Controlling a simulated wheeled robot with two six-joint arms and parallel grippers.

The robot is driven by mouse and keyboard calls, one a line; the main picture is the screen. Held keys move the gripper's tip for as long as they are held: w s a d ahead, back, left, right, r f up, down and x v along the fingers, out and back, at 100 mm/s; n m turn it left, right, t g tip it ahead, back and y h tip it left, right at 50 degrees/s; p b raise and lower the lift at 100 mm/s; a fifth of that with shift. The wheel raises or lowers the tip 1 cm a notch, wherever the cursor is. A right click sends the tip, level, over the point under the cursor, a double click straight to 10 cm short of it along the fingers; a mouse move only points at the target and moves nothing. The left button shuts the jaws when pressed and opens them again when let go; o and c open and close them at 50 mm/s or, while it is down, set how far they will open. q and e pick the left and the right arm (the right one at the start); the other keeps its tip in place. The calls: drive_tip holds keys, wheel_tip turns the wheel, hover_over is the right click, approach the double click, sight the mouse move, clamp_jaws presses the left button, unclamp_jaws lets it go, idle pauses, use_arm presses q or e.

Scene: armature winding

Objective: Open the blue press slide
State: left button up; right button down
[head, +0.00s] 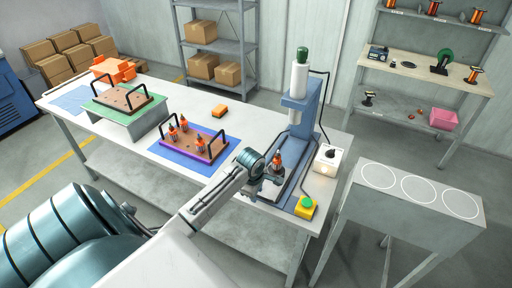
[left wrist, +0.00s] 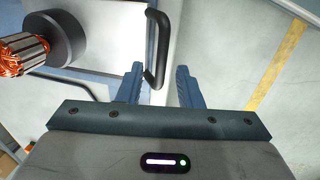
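The blue press (head: 299,103) stands at the right end of the workbench. Its slide, a pale plate (left wrist: 115,25) in the left wrist view, carries a dark round holder (left wrist: 62,38) with a copper-wound armature (left wrist: 24,54). The armature also shows in the head view (head: 277,160). A black bar handle (left wrist: 157,48) is at the slide's edge. My left gripper (left wrist: 160,85) is open, with the handle's near end between its fingers, closer to the left finger. In the head view my left gripper partly hides the slide's front. My right gripper is in neither view.
A purple-edged tray (head: 190,150) with armatures lies left on a blue mat. A grey stand (head: 410,200) is to the right.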

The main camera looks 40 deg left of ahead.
use_arm(q)
drive_tip(key=shift+r, duration=0.35)
wheel_tip(320, 180, up, 10)
drive_tip(key=s+b, duration=0.2)
drive_tip(key=shift+d, duration=0.25)
drive_tip(key=shift+f, duration=0.2)
